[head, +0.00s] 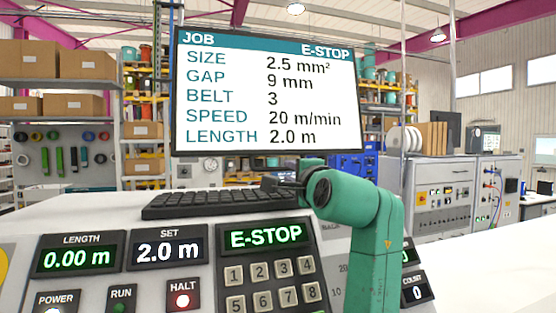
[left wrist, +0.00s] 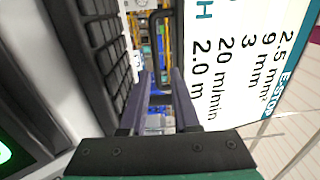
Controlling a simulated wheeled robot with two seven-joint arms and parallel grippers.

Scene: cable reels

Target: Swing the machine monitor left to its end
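The machine monitor (head: 266,92) stands above the console with its screen facing me, showing a JOB list and E-STOP. It also shows in the left wrist view (left wrist: 235,62), turned on its side. My left gripper (head: 280,184), on a green arm, is below the monitor's lower edge, by the keyboard's right end. In the left wrist view its two dark fingers (left wrist: 162,95) stand apart with a gap between them and hold nothing. A dark bent bar (left wrist: 181,45) shows beyond the fingertips beside the screen; I cannot tell how it is fixed. My right gripper is out of view.
A black keyboard (head: 205,203) lies on the console top, close to my left gripper. The console front has a keypad (head: 270,285) and a lit HALT button (head: 182,300). Shelves with boxes (head: 85,62) stand behind at left. Grey cabinets (head: 450,195) stand at right.

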